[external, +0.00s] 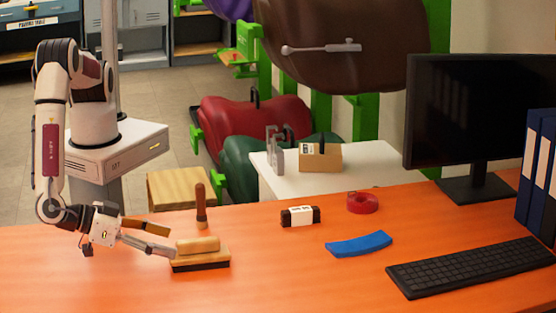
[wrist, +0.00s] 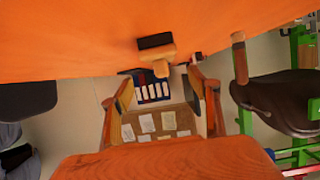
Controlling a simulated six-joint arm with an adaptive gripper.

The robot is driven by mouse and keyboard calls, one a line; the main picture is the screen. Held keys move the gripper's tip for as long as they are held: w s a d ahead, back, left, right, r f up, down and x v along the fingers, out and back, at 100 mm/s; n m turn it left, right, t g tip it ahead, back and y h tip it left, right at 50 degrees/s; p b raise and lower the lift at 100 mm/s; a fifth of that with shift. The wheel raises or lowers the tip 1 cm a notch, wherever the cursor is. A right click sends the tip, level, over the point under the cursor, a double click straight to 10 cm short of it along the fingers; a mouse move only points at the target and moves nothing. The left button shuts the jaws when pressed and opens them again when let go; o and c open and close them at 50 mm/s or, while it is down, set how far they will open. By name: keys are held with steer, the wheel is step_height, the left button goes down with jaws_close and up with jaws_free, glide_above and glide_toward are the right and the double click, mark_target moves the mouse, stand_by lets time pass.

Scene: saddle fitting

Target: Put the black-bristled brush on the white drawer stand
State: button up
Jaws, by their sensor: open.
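The brush (external: 203,256) has a pale wooden block and handle, with black bristles facing down on the orange table. In the wrist view the brush (wrist: 158,52) appears upside down, just beyond the fingers. My gripper (external: 170,243) is open and empty, low over the table at the brush's left, with its fingers pointing at the handle. Its two spread fingers also frame the lower wrist view (wrist: 160,80). Contact with the brush cannot be told. A white-topped stand (external: 375,180) is behind the table; no drawers are visible on it.
A brown upright handle (external: 201,207) stands behind the brush. A black-and-white block (external: 300,216), red tape roll (external: 362,203), blue curved piece (external: 359,244) and keyboard (external: 468,266) lie to the right. A cardboard box (external: 321,158) and grey clamp (external: 276,155) occupy the stand's left part.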

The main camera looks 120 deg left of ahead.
mark_target(192, 249)
steer(key=shift+x, duration=1.25)
steer(key=shift+a+f, duration=0.1)
steer(key=shift+x, duration=2.5)
steer(key=shift+s+f, duration=0.15)
steer(key=shift+f, duration=0.05)
steer(key=c, duration=1.4)
steer(key=shift+r, duration=0.1)
steer(key=shift+r, duration=4.95)
